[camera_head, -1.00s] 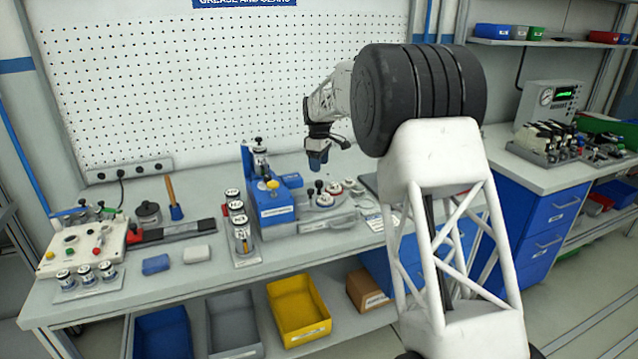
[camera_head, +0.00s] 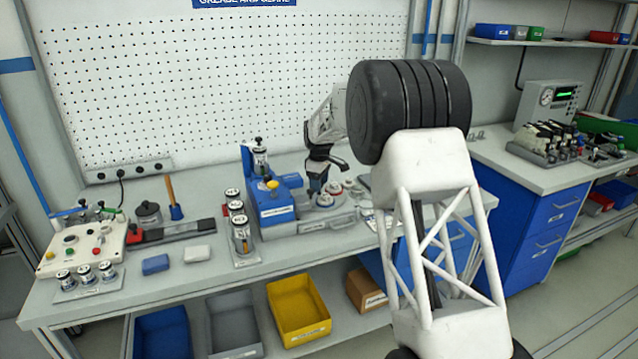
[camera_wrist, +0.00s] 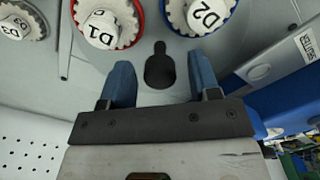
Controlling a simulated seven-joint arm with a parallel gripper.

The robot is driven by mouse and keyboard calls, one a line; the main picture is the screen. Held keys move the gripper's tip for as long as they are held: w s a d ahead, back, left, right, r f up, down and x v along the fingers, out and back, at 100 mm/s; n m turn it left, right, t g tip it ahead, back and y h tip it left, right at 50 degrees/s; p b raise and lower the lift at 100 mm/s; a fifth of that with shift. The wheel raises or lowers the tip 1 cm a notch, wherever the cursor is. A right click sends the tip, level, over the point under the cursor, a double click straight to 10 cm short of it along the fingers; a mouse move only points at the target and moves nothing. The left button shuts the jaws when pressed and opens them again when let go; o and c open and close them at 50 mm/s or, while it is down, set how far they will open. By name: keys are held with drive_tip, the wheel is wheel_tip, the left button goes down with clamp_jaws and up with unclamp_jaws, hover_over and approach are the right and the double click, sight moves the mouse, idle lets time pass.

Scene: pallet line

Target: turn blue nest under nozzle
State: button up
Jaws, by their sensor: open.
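The blue nest (camera_wrist: 222,8) is a blue-rimmed ring holding a white-topped part marked D2, at the top right of the wrist view. A red-rimmed nest (camera_wrist: 130,12) with a part marked D1 is beside it. A black knob handle (camera_wrist: 160,68) stands on the grey plate below them. My gripper (camera_wrist: 160,64) is open, with its blue fingers on either side of the knob and gaps to both. In the head view my gripper (camera_head: 316,183) is low beside the blue dispenser (camera_head: 276,211). No nozzle can be made out in the wrist view.
A rack of marked cans (camera_head: 240,238) stands left of the dispenser. A blue block (camera_head: 155,264) and a white block (camera_head: 197,254) lie on the bench, with a control box (camera_head: 80,250) farther left. The yellow bin (camera_head: 298,305) is below the bench.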

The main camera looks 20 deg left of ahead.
clamp_jaws()
idle(0.4)
drive_tip(key=shift+m, duration=9)
